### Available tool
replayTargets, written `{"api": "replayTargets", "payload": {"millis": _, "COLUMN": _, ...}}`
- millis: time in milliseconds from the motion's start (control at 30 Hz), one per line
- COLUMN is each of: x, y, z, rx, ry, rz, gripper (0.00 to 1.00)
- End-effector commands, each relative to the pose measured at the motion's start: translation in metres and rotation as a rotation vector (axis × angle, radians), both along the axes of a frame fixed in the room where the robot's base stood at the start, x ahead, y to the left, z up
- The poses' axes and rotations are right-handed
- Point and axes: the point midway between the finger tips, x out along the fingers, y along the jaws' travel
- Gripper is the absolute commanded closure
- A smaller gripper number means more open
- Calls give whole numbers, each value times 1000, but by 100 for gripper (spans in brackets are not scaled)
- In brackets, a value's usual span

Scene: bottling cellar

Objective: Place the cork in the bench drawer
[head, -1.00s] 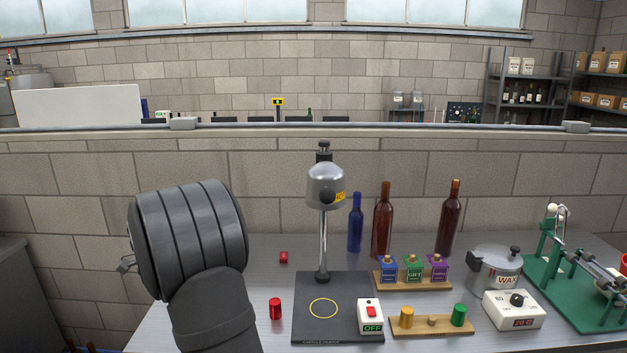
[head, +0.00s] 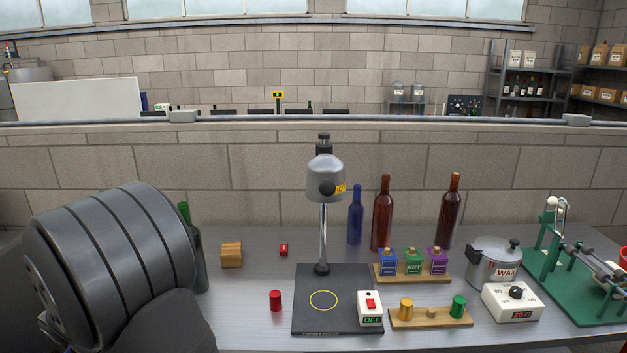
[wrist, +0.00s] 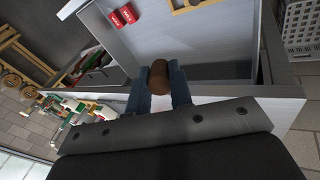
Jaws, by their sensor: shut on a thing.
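The brown cork (wrist: 159,77) is between the two fingers of my gripper (wrist: 160,84) in the wrist view. My gripper is shut on it. Beneath and beyond the cork is an open, light grey drawer (wrist: 210,48), seen from above. The cork appears over the drawer's inside; its height above the floor is hard to tell. In the head view my fingers, the cork and the drawer are not visible; only my arm shows at the left.
On the bench are a red capsule (head: 275,300), a wooden block (head: 232,254) and a green bottle (head: 199,255).

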Motion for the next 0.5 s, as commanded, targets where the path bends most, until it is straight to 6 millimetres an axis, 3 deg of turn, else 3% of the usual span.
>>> {"api": "replayTargets", "payload": {"millis": 233, "x": -35, "y": -11, "z": -10, "rx": -95, "ry": 35, "rz": 227, "gripper": 100}}
{"api": "replayTargets", "payload": {"millis": 500, "x": -51, "y": -19, "z": -14, "rx": -148, "ry": 53, "rz": 351, "gripper": 100}}
